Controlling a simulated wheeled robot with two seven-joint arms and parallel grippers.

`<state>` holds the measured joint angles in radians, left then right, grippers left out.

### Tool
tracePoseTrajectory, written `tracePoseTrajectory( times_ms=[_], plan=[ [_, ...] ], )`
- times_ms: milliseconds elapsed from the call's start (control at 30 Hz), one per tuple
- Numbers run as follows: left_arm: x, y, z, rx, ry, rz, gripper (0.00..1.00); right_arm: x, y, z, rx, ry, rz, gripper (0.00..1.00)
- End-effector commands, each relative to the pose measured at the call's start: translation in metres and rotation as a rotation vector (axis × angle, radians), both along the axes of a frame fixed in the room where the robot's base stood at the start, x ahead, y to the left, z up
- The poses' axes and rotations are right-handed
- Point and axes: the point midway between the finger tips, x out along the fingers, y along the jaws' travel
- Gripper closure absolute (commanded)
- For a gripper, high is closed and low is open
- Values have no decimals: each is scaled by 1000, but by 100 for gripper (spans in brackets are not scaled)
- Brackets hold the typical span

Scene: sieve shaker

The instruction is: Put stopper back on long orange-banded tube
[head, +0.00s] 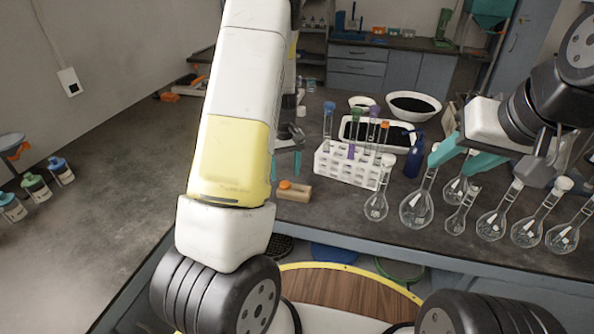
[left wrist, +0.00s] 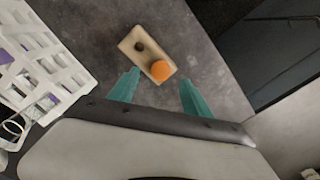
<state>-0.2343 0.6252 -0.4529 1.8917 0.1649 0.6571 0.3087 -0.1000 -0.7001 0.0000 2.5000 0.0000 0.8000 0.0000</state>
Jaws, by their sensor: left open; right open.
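An orange stopper (head: 285,184) sits on a small wooden block (head: 300,193) on the bench. In the left wrist view the stopper (left wrist: 160,70) is at one end of the block (left wrist: 138,38), beside a dark hole. My left gripper (head: 285,165) is open and empty, its teal fingertips apart on either side of the stopper's line, just short of it. An orange-banded tube (head: 383,132) stands upright in the white rack (head: 335,172); its lower part is hidden. My right gripper (head: 451,165) is open above the flasks at the right; whether it touches one is unclear.
Tubes with blue and purple bands share the rack, which also shows in the left wrist view (left wrist: 75,60). Several glass flasks (head: 416,208) line the bench front. A blue bottle (head: 413,160), a tray and bowls (head: 413,103) stand behind.

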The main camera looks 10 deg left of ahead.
Motion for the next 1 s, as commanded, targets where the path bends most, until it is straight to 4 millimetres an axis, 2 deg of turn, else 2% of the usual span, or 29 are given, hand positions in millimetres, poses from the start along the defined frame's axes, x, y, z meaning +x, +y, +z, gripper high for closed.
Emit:
tracePoseTrajectory(
  times_ms=[100, 233, 633, 667, 933, 1000],
  plan=[
    [-5, -1, -21, 0, 6, 2, 43, 0, 0, 0, 0, 0, 0, 55],
    [-4, 0, -35, -1, 3, 1, 43, 0, 0, 0, 0, 0, 0, 55],
    [-3, 0, -39, -1, 1, 1, 43, 0, 0, 0, 0, 0, 0, 55],
    [-3, 0, -39, -1, 1, 1, 47, 0, 0, 0, 0, 0, 0, 55],
    [-3, 0, -39, -1, 1, 1, 100, 0, 0, 0, 0, 0, 0, 55],
    [-3, 0, -39, -1, 1, 1, 100, 0, 0, 0, 0, 0, 0, 55]
  ],
)
